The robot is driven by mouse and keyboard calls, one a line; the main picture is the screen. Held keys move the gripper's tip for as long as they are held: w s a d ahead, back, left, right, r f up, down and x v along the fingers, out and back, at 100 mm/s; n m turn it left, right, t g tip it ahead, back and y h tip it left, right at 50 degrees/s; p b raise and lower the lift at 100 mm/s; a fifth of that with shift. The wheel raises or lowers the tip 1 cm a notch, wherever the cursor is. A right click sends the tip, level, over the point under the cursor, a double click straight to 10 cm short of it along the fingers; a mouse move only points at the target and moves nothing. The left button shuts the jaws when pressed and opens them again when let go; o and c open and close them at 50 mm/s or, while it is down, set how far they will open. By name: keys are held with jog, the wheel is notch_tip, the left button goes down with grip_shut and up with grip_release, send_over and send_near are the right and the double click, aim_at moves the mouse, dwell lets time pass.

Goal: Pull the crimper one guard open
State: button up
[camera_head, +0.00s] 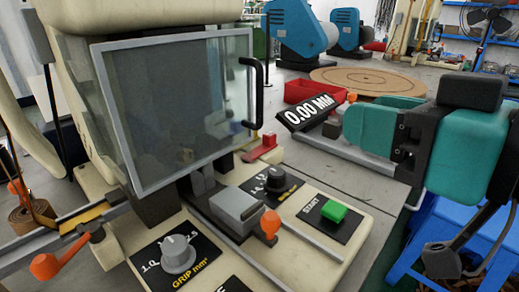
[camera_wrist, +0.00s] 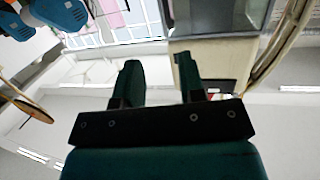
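The crimper guard (camera_head: 175,105) is a grey-framed, see-through panel across the front of a cream machine at the left of the head view. It looks shut, though I cannot tell whether it is slightly ajar. Its black bar handle (camera_head: 259,92) stands upright on the panel's right edge. My gripper (camera_head: 362,113) is to the right of the handle, clear of it, with its teal fingers pointing left. In the wrist view the two fingers (camera_wrist: 158,66) are spread with an empty gap between them. The handle is not identifiable in the wrist view.
Below the guard are a grip knob (camera_head: 178,254), an orange-tipped lever (camera_head: 270,222) and a green start button (camera_head: 334,211). A tilted 0.00 MM display (camera_head: 308,112) stands between machine and gripper. A red bin (camera_head: 305,91) and a round wooden board (camera_head: 372,80) lie behind.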

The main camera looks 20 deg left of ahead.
jog(key=f+y+b, duration=0.1)
jog(key=f+b, duration=0.1)
jog(key=p, duration=1.1)
send_near(261, 91)
jog(key=shift+t, duration=0.4)
jog(key=p+x, duration=0.1)
jog(key=x, duration=0.4)
jog(key=p+x, duration=0.2)
jog(key=x, duration=0.3)
jog(key=shift+a+f, duration=0.25)
jog(key=shift+a, duration=0.05)
jog(key=shift+c, duration=0.5)
grip_shut()
